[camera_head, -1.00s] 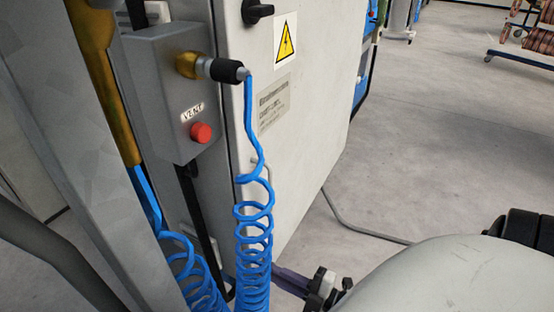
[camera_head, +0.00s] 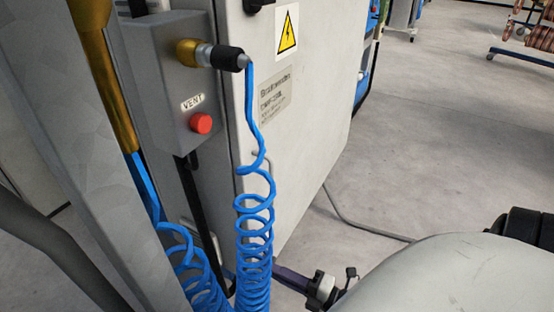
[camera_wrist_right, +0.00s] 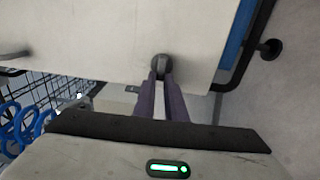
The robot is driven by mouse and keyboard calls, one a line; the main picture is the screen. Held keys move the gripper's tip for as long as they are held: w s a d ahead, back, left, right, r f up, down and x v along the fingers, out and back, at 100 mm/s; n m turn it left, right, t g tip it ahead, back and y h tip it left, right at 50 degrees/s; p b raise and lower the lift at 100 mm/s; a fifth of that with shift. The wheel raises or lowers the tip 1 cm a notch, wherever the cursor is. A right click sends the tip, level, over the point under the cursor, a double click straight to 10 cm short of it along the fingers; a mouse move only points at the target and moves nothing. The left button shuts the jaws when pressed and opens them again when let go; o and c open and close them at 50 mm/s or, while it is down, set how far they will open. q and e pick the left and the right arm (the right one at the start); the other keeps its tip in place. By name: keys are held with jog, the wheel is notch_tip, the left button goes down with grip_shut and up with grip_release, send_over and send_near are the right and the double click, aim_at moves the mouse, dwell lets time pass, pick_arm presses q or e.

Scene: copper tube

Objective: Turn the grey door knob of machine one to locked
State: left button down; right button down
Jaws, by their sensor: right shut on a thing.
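The grey door knob (camera_wrist_right: 161,66) is a round dark grey knob near the edge of a pale panel in the right wrist view. The purple fingers of my right gripper (camera_wrist_right: 161,82) are closed on it. In the head view, my right gripper (camera_head: 284,277) reaches toward the lower part of the pale cabinet (camera_head: 322,125). The blue coil covers its tips there, so the grasp and the knob are hidden. I cannot read the knob's locked or unlocked mark. My left gripper is out of view.
A coiled blue hose (camera_head: 254,235) hangs in front of the cabinet from a grey vent box (camera_head: 165,85) with a red button (camera_head: 201,123). A thin grey conduit (camera_head: 360,225) runs along the floor. Open floor (camera_head: 450,140) lies to the right.

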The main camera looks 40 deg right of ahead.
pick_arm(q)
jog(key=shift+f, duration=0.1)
pick_arm(e)
jog(key=c, duration=1.8)
grip_release()
